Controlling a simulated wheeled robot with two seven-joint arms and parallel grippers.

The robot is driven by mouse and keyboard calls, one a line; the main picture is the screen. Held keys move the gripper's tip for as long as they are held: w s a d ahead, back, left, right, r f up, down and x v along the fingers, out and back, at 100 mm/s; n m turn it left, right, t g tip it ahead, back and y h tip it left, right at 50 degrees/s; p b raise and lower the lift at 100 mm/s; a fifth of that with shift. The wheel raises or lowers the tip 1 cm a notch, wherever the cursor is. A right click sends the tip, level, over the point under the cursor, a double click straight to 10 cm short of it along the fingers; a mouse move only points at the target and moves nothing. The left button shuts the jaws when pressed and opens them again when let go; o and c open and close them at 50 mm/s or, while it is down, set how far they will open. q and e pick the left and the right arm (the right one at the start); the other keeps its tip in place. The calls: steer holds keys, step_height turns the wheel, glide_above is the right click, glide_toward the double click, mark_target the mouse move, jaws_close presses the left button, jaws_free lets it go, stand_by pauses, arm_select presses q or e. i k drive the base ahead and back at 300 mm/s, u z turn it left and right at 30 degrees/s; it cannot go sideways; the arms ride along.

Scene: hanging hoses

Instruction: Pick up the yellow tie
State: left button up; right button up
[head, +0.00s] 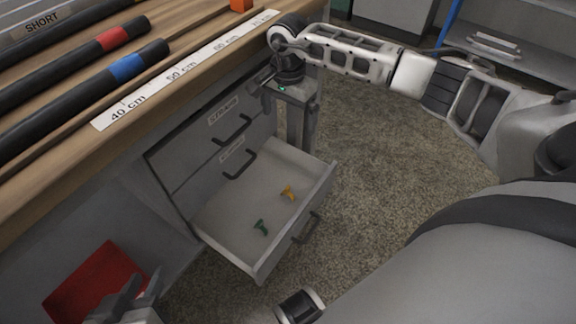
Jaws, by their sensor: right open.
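The yellow tie (288,192) lies on the floor of an open grey drawer (225,217), toward its right side. A green tie (261,228) lies nearer to me in the same drawer, apart from the yellow one. My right gripper (296,135) points down above the back right part of the drawer. It is open, with nothing seen between its fingers, and it is apart from the yellow tie. My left gripper (143,284) is low at the bottom left, in front of a red bin; its fingers look apart and empty.
The wooden bench (60,190) carries black hoses with a red band (111,38) and a blue band (126,67), and a white ruler strip (185,72). Closed drawers (215,125) sit above the open one. The red bin (95,282) is at lower left. Floor right of the drawer is clear.

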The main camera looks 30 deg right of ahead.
mark_target(286, 191)
steer(key=k, duration=1)
